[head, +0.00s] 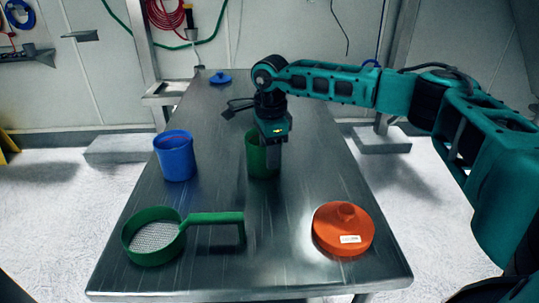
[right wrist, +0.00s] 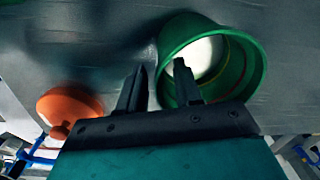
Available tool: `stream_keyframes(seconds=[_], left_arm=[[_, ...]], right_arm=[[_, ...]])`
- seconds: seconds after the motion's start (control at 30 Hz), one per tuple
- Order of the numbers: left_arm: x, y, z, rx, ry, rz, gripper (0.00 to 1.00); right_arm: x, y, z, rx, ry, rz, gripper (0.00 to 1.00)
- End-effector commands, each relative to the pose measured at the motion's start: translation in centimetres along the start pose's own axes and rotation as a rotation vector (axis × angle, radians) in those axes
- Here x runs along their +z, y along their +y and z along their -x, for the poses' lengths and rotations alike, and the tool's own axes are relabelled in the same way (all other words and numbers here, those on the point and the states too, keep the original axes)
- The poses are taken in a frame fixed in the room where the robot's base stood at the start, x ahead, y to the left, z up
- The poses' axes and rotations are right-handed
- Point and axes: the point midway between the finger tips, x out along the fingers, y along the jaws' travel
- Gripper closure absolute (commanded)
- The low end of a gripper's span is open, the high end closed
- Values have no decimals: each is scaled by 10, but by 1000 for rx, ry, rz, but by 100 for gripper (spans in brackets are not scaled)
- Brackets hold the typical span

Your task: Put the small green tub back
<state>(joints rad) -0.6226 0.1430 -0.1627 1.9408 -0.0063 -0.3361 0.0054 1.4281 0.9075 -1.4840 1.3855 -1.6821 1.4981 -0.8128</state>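The small green tub (head: 256,160) stands upright on the metal table, right of the blue tub. In the right wrist view the green tub (right wrist: 253,62) shows its round mouth with something white inside. My right gripper (head: 273,160) points down at the tub and hides part of it. In the right wrist view my right gripper (right wrist: 160,75) has its fingers apart, one outside the near wall and the other over the mouth, with the rim between them. A gap shows there, so it does not look clamped. My left gripper is not in view.
On the table (head: 215,275) stand a blue tub (head: 175,158) at left, a green sieve (head: 155,240) with its handle pointing right at front left, and an orange lid-like piece (head: 343,232) at front right. A small blue piece (head: 220,77) lies at the far end. The front middle is clear.

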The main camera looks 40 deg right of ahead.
Motion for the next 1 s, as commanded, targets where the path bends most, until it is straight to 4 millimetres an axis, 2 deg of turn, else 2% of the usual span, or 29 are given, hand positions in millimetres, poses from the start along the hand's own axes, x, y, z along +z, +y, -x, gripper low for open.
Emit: stream_keyframes(seconds=[0.3, 0.5, 0.7, 1.0], left_arm=[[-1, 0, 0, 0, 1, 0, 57], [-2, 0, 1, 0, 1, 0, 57], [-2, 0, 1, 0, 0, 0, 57], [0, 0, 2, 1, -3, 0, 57]], right_arm=[[0, -1, 67, -5, -2, 1, 66], [0, 0, 100, -3, -2, 1, 66], [0, 0, 113, -1, 0, 1, 66], [0, 0, 114, -1, 0, 1, 66]])
